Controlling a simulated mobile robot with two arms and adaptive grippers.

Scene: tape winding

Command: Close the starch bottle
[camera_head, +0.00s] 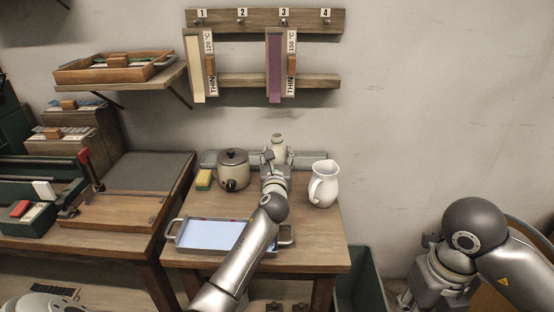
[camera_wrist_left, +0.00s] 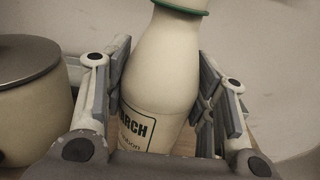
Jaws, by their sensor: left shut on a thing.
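In the head view the bottle (camera_head: 277,143) shows only as a pale top at the back of the small table. My left gripper (camera_head: 274,158) is shut on the bottle's body, with one finger on each side. I cannot tell whether the bottle's mouth is covered. My right arm is at the lower right, off the table; its gripper (camera_head: 432,285) shows only in part.
A lidded pot (camera_head: 233,172) stands left of the bottle, with a yellow-green sponge (camera_head: 204,179) beside it. A white jug (camera_head: 324,184) stands to the right. A tray of pale liquid (camera_head: 180,237) lies at the front under my left arm. A bin (camera_head: 362,275) stands right of the table.

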